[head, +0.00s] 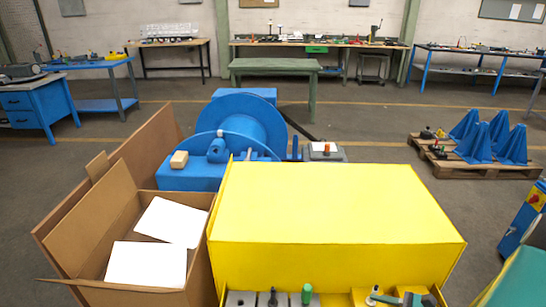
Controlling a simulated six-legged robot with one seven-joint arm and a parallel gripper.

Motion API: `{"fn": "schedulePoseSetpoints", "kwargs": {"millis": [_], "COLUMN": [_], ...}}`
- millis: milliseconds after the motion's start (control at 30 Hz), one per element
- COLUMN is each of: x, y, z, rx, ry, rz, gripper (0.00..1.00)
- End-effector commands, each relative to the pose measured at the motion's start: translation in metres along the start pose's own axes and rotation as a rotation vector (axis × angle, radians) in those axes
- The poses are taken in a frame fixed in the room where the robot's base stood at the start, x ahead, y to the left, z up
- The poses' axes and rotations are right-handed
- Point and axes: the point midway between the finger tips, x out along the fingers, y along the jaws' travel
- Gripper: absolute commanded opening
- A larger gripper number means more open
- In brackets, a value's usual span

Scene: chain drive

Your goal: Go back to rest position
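My gripper and arm do not show in the head view. A blue chain drive machine (243,122) with a large round wheel stands in the middle, behind a big yellow box-shaped cover (335,203). A small tan block (180,159) sits on the machine's blue base at left. The yellow cover hides the machine's lower front.
An open cardboard box (120,212) with white sheets stands at front left. Tools with green and dark handles (307,293) line the front edge. A pallet (485,165) with blue stands lies at right. Workbenches (320,45) line the back wall.

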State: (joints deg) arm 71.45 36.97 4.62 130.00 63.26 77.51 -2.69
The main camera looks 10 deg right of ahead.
Motion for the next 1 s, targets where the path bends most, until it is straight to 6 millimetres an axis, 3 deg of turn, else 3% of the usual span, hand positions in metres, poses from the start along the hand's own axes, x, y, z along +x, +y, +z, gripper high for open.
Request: {"fn": "schedulePoseSetpoints", "kwargs": {"millis": [100,400,700,1000], "x": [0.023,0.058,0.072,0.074], "y": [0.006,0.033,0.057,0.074], "z": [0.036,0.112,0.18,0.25], "rx": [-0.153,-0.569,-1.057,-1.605], "ry": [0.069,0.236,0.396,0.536], "rz": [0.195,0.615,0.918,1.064], "gripper": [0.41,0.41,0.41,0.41]}}
